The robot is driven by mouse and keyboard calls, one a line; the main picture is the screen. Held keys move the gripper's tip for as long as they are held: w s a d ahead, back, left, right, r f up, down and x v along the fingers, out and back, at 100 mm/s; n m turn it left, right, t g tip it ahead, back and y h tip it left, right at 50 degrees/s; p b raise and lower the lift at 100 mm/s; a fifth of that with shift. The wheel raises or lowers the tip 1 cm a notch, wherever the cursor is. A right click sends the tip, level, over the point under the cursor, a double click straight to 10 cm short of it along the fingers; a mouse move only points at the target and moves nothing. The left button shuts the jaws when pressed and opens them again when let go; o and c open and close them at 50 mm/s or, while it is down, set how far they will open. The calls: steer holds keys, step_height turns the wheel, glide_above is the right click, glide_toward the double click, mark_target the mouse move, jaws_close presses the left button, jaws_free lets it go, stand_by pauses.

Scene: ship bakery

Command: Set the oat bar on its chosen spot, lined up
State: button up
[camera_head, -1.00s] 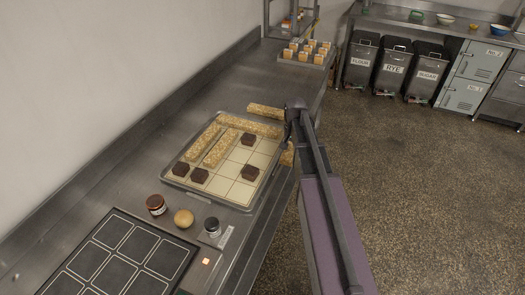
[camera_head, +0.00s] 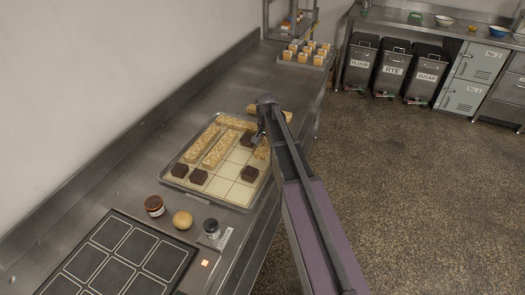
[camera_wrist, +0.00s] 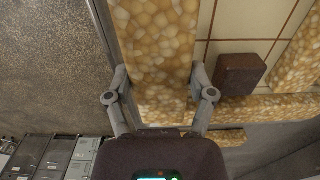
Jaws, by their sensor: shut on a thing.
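My gripper (camera_head: 258,137) is shut on a long grainy oat bar (camera_wrist: 157,50), its two fingers on either side in the wrist view (camera_wrist: 158,96). In the head view the held oat bar (camera_head: 262,151) shows only in part, at the right side of the gridded tray (camera_head: 218,198); my arm hides the rest. I cannot tell whether it touches the tray. The tray holds two parallel oat bars (camera_head: 216,153), a crosswise bar (camera_head: 235,122) at its far end, and several dark brown squares, one (camera_wrist: 240,75) just right of my gripper in the wrist view.
A red-brown jar (camera_head: 154,206), a round bun (camera_head: 182,220) and a dark jar (camera_head: 211,228) stand before the tray. A dark outlined board (camera_head: 70,270) lies nearer. A tray of small cakes (camera_head: 304,57) stands farther back.

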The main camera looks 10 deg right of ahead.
mark_target(263, 143)
steer(key=shift+w+a, duration=0.1)
steer(key=shift+w+a+f, duration=0.25)
steer(key=shift+w+a, duration=0.15)
steer(key=shift+a, duration=0.05)
steer(key=shift+s+f+b, duration=0.1)
steer(key=shift+f+b, duration=1.5)
steer(key=shift+b, duration=0.25)
steer(key=shift+f, duration=0.2)
steer(key=o, duration=1.1)
steer(key=shift+r, duration=0.1)
steer(key=shift+o, duration=0.2)
steer(key=shift+r, duration=0.1)
step_height(263, 143, up, 12)
steer(key=p, duration=1.2)
